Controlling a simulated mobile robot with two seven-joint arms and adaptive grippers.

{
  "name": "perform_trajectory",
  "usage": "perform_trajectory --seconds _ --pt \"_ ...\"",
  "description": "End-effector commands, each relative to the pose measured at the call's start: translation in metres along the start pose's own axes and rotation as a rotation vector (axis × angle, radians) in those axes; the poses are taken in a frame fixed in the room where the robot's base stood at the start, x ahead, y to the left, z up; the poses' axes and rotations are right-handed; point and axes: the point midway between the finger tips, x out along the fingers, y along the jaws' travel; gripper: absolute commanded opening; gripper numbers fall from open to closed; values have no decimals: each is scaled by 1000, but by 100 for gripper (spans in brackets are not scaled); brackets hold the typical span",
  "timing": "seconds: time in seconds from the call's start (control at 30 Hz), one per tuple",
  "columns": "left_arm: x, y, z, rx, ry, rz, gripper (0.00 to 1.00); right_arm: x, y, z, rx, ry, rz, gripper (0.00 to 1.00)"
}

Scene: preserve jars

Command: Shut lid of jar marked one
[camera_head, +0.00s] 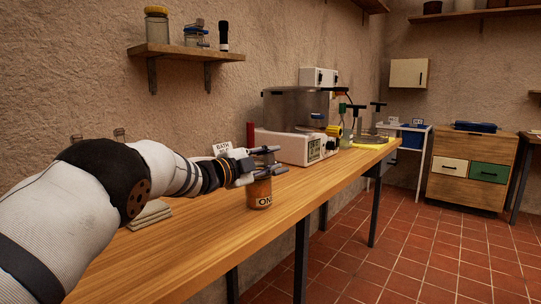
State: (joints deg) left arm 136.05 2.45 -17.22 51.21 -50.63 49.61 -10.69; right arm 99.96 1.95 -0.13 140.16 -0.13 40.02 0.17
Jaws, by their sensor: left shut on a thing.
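The jar marked one (260,193) stands upright on the wooden table (190,250), near its front edge. It is orange-brown with a pale label reading "ON", the rest turned away. My left gripper (268,160) reaches in from the left at the top of the jar. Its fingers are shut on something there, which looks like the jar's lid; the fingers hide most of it. I cannot tell whether the lid is seated. My right gripper is not in view.
A white machine with a steel tank (296,107) stands behind the jar, beside a red cylinder (250,136). Folded cloths (150,214) lie near my left arm. A shelf (185,52) with jars hangs above. The table's front left is clear.

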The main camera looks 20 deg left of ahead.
Motion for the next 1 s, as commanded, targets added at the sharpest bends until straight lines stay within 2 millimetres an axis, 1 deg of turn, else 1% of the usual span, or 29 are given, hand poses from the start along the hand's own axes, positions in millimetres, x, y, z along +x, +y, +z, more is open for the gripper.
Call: perform_trajectory --seconds 0.03,0.53,0.57,0.6,0.63,1.0 --pt "0 8 4 -8 -8 10 0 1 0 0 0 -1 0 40" --pt "-1 9 5 -9 -10 11 0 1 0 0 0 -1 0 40" --pt "-1 9 5 -9 -10 11 33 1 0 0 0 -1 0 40" --pt "-1 9 5 -9 -9 10 42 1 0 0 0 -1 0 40" --pt "0 8 5 -8 -9 9 44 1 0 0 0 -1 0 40" --pt "-2 4 3 -4 -5 4 44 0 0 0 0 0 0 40"
